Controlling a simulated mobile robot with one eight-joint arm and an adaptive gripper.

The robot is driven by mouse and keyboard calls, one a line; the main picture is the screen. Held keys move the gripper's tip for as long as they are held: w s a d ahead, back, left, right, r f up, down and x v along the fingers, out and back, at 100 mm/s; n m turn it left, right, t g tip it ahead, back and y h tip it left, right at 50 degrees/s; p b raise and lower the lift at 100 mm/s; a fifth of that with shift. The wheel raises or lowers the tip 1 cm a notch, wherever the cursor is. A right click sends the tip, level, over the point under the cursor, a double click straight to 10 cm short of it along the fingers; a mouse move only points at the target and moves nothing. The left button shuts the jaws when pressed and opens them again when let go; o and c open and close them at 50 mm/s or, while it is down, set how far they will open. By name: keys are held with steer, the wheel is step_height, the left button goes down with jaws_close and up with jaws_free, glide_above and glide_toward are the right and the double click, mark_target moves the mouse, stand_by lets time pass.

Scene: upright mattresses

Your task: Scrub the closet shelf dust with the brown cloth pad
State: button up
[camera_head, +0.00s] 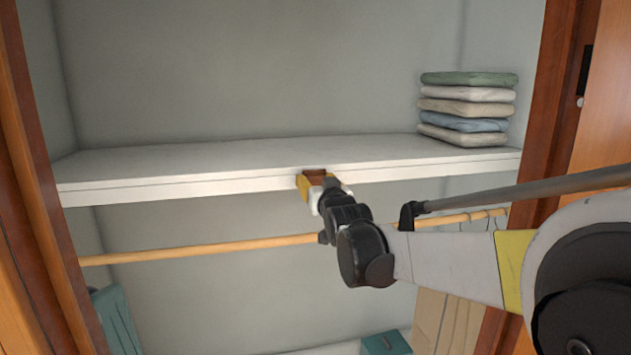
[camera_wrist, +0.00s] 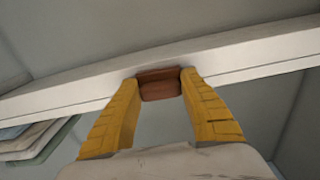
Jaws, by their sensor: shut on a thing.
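The brown cloth pad (camera_wrist: 160,84) is held between the yellow fingers of my gripper (camera_wrist: 158,92) in the wrist view. The pad (camera_head: 315,173) also shows in the head view, at the front edge of the white closet shelf (camera_head: 230,160). My gripper (camera_head: 314,182) is shut on the pad and sits in front of the shelf's front edge. I cannot tell whether the pad touches the shelf. No distinct dust is visible on the shelf top.
A stack of folded cloths (camera_head: 466,108) stands at the shelf's right end. A wooden rod (camera_head: 210,246) with hangers runs below the shelf. Wooden door frames (camera_head: 38,190) bound both sides. A teal item (camera_head: 116,318) and a cardboard box (camera_head: 447,322) are lower down. The shelf's left and middle are clear.

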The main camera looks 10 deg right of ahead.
steer(key=shift+a, duration=0.45)
steer(key=shift+s+d, duration=0.15)
steer(key=shift+s, duration=2.8)
steer(key=o, duration=0.5)
steer(key=shift+c, duration=0.2)
steer(key=c, duration=0.5)
